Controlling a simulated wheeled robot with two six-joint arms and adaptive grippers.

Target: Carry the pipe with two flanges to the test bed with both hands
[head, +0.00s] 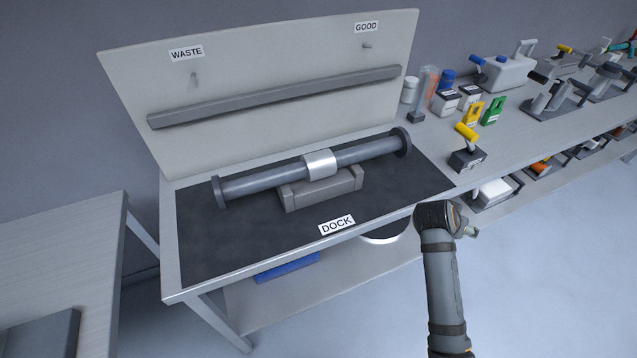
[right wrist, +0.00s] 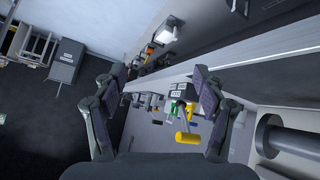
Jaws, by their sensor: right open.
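The pipe (head: 265,181) is dark grey, with a round flange at each end and a silver band around its middle. It lies across a grey cradle block (head: 318,190) on the black mat marked DOCK. My right gripper (head: 470,232) is in front of the table's right front corner, open and empty, apart from the pipe. In the right wrist view its two fingers (right wrist: 160,95) stand wide apart, and the pipe's flanged end (right wrist: 268,138) shows at lower right. My left gripper is not in view. I cannot tell which surface is the test bed.
A back panel with WASTE and GOOD labels and a grey bar (head: 280,97) stands behind the pipe. A yellow-handled valve (head: 467,145) and several bottles and boxes stand to the right. Another table (head: 60,240) is at left. Open floor lies at lower right.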

